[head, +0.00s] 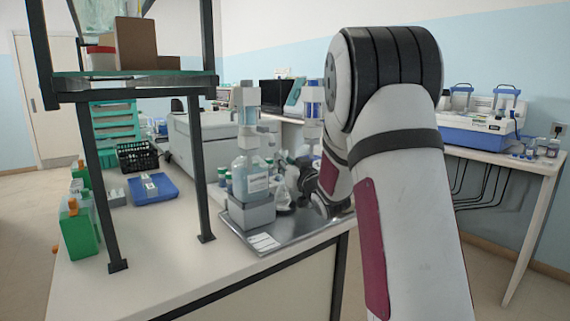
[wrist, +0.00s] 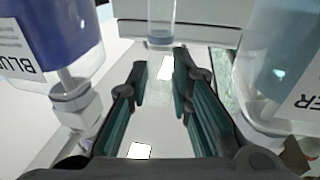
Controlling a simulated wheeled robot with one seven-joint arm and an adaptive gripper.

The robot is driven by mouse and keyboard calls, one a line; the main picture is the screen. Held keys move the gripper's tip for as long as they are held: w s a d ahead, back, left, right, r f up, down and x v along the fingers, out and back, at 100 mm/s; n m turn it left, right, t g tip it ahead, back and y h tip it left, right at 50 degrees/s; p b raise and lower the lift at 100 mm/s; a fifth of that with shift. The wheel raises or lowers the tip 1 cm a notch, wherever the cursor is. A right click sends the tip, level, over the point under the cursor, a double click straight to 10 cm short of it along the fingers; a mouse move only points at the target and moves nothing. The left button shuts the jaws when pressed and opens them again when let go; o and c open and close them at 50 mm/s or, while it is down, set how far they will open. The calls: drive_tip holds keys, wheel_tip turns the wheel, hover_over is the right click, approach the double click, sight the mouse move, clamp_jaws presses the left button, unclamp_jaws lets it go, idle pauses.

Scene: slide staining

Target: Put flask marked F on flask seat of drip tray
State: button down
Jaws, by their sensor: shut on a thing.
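My gripper (head: 300,178) is low at the right part of the grey metal drip tray (head: 295,232), partly hidden behind my arm. A small clear conical flask (head: 284,194) shows at its fingertips, close to the tray surface. In the wrist view, my gripper's dark green-padded fingers (wrist: 160,88) stand apart with a see-through gap between them. The flask's outline is hard to make out there, and no letter F is readable. The jaws are shut on the flask. I cannot tell whether its base touches the tray, and the flask seat is not clearly seen.
A clear bottle on a grey stand (head: 252,213) rises left of the flask. In the wrist view, a blue-filled bottle (wrist: 55,40) flanks the fingers at left and a labelled bottle (wrist: 275,75) at right. A dark shelf post (head: 198,170) stands left of the tray.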

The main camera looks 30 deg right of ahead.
drive_tip(key=shift+f, duration=0.1)
drive_tip(key=shift+f+b, duration=0.35)
drive_tip(key=shift+b, duration=0.15)
drive_tip(key=c, duration=1.4)
unclamp_jaws()
drive_tip(key=shift+r, duration=0.15)
drive_tip(key=shift+r+p, duration=0.25)
drive_tip(key=shift+p, duration=0.2)
drive_tip(key=s, duration=0.4)
drive_tip(key=s+a, duration=0.1)
drive_tip(key=s, duration=0.3)
drive_tip(key=s+a+f, duration=0.1)
drive_tip(key=s, duration=0.2)
drive_tip(key=shift+s+p, duration=0.3)
drive_tip(key=shift+s, duration=0.1)
